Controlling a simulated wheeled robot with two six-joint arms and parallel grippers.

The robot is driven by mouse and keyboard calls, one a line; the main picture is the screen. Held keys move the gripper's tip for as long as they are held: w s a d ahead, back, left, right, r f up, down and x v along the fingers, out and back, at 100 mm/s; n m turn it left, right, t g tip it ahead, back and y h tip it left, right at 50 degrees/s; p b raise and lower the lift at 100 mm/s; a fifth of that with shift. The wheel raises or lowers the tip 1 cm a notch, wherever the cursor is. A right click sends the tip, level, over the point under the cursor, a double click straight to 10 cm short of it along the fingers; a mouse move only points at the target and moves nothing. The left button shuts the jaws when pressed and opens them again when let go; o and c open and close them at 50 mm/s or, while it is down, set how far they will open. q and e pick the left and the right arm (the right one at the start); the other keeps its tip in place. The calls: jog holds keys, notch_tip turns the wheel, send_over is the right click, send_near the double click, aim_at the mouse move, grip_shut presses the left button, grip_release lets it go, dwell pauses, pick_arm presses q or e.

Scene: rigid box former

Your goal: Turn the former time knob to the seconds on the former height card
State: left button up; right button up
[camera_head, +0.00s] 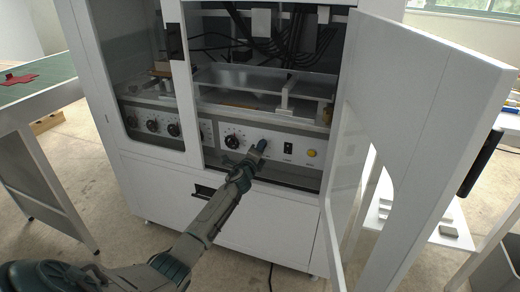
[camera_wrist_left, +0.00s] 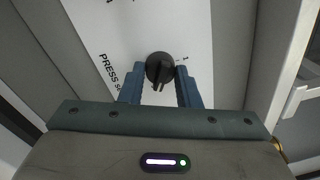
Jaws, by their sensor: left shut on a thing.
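My left gripper (camera_head: 262,146) reaches the white control panel (camera_head: 270,140) inside the open machine. In the left wrist view its two blue fingers (camera_wrist_left: 160,92) are shut on a round black knob (camera_wrist_left: 160,68), one on each side. The panel beside this knob carries printed text beginning "PRESS S"; the rest is hidden by a finger. In the head view the gripper hides this knob. Another black knob (camera_head: 231,141) with dial marks sits to its left. No height card can be made out. My right gripper is not in view.
A black switch (camera_head: 288,147) and a yellow button (camera_head: 311,153) lie right of the gripper. Several dark knobs (camera_head: 152,125) sit behind the left glass. The open white door (camera_head: 420,110) stands at the right. A green-topped table (camera_head: 40,82) is at the left.

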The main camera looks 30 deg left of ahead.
pick_arm(q)
jog(key=shift+f, duration=0.1)
jog(key=o, duration=1)
jog(key=shift+c, duration=0.2)
jog(key=v, duration=1)
jog(key=shift+s+p, duration=0.4)
jog(key=shift+d, duration=0.1)
